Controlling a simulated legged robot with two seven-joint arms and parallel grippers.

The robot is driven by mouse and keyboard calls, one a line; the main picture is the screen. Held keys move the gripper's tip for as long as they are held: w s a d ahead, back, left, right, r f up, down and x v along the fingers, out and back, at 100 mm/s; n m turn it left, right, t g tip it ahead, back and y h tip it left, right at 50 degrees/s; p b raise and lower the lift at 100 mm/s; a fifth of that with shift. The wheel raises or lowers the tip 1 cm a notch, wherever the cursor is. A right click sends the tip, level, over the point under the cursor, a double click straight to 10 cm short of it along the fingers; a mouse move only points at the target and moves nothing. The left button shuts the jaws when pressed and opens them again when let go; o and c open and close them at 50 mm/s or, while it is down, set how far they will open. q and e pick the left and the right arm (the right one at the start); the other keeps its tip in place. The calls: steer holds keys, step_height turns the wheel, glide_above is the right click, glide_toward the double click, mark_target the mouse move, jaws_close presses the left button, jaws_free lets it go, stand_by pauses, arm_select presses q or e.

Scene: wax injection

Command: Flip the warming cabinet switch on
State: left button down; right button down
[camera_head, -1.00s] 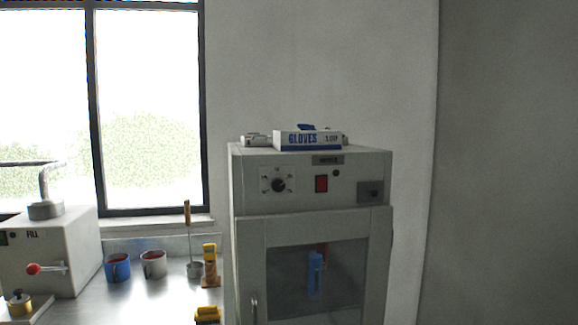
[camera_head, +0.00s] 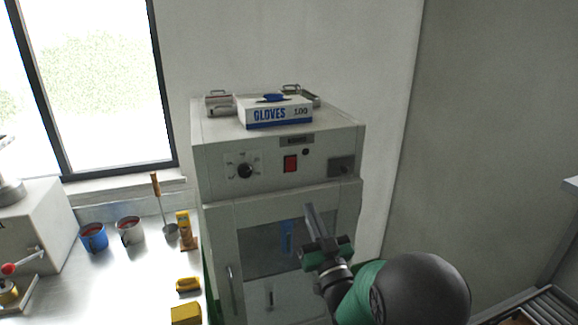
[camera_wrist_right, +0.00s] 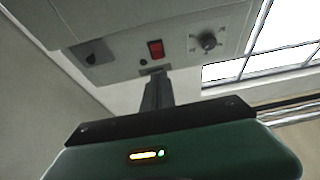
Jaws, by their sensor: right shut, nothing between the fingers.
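The warming cabinet (camera_head: 215,190) is a grey box with a glass door, standing right of the metal bench in the head view. Its red switch (camera_head: 290,164) sits on the upper front panel, between a black dial (camera_head: 245,170) and a dark square fitting (camera_head: 341,166). My right gripper (camera_head: 309,208) is shut and empty, in front of the door's upper part, below the switch and apart from it. In the right wrist view the red switch (camera_wrist_right: 156,49) shows just beyond the shut fingertips (camera_wrist_right: 155,76). Whether the switch is on cannot be told. My left gripper is not in view.
A glove box (camera_head: 275,113) and metal containers (camera_head: 219,103) lie on the cabinet top. The bench at left holds a blue cup (camera_head: 94,237), a grey cup (camera_head: 130,230), a ladle (camera_head: 171,232) and yellow tools (camera_head: 188,284). A rack (camera_head: 541,307) stands at lower right.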

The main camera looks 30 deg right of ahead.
steer(key=p, duration=0.3)
glide_toward(292, 161)
steer(key=w+d, duration=0.1)
steer(key=w, duration=0.1)
steer(key=w+r, duration=0.1)
steer(key=w, duration=0.1)
steer(key=w+r+p, duration=0.1)
steer(key=w, duration=0.1)
steer(key=shift+r+p, duration=0.2)
steer(key=shift+p, duration=0.1)
steer(key=shift+w+r, duration=0.1)
steer(key=shift+w, duration=0.1)
steer(key=shift+d, duration=0.25)
